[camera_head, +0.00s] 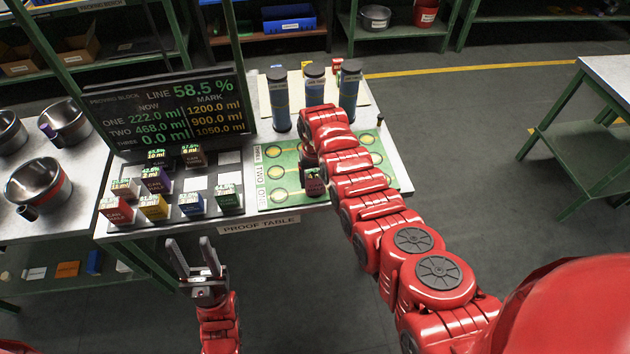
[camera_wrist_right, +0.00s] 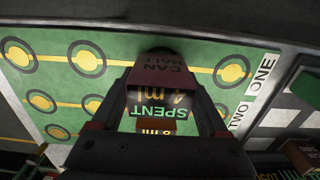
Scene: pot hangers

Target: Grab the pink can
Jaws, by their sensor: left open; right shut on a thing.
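My right gripper (camera_head: 311,168) is over the green mat and is shut on a small dusky pink-maroon can (camera_head: 315,187). In the right wrist view the can (camera_wrist_right: 158,68) sits between the fingers of the gripper (camera_wrist_right: 165,85). Its label reads CAN MALT, with floating text SPENT 4 ml over it. Whether the can touches the mat is hard to tell. A small pinkish-red box-like can (camera_head: 124,194) stands at the left of the rack, behind a red can (camera_head: 116,212). My left gripper (camera_head: 193,250) is open and empty in front of the table's edge.

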